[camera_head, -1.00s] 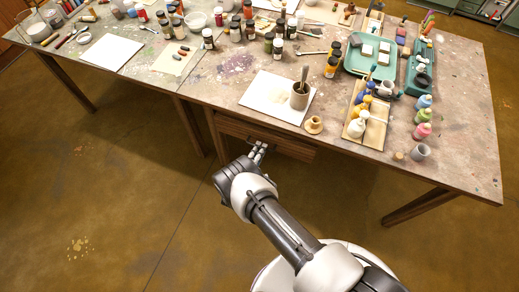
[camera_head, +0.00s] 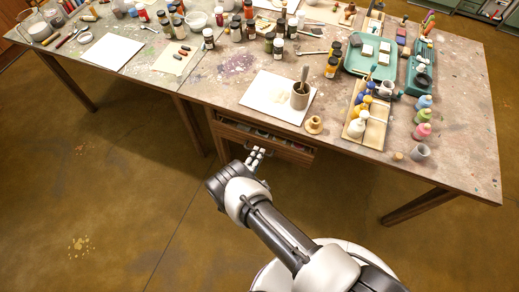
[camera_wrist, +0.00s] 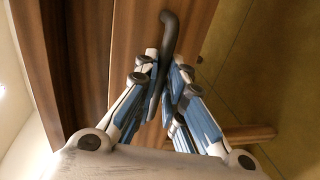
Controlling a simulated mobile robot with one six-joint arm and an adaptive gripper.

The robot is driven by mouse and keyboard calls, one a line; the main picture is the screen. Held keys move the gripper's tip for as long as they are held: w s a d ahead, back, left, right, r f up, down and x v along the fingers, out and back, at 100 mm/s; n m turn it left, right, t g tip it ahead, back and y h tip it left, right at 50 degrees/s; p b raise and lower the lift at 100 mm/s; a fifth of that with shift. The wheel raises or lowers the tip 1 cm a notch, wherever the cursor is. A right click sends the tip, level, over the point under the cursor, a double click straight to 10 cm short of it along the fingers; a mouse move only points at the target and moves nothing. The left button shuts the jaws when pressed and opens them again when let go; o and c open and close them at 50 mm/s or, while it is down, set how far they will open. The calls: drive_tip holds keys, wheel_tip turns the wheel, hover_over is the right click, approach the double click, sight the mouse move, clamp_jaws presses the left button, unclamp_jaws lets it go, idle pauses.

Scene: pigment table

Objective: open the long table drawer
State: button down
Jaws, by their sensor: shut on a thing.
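The long wooden drawer (camera_head: 284,150) under the table's front edge is partly open, and small items show inside it. My gripper (camera_head: 254,158) is at its front in the head view. In the wrist view my gripper (camera_wrist: 166,85) is shut on the dark curved drawer handle (camera_wrist: 168,38), which passes between the fingers. The drawer's brown wooden front (camera_wrist: 128,40) lies just behind the handle. The handle is hidden by my fingers in the head view.
The worktable (camera_head: 345,165) holds a white sheet with a mortar (camera_head: 299,97), a wooden tray of bottles (camera_head: 375,130), a teal tray (camera_head: 358,70) and several jars. A table leg (camera_head: 420,207) stands at the right. The floor in front is clear.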

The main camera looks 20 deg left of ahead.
drive_tip(key=f+v, duration=0.2)
drive_tip(key=v, duration=0.8)
drive_tip(key=s+f+v, duration=0.1)
drive_tip(key=f+v, duration=0.1)
drive_tip(key=v, duration=0.9)
drive_tip(key=shift+a, duration=0.25)
drive_tip(key=shift+s+f, duration=0.1)
drive_tip(key=shift+s, duration=0.05)
drive_tip(key=c, duration=1.7)
unclamp_jaws()
drive_tip(key=shift+s, duration=0.1)
drive_tip(key=v, duration=1.1)
drive_tip(key=shift+s+a, duration=0.1)
drive_tip(key=shift+s, duration=0.25)
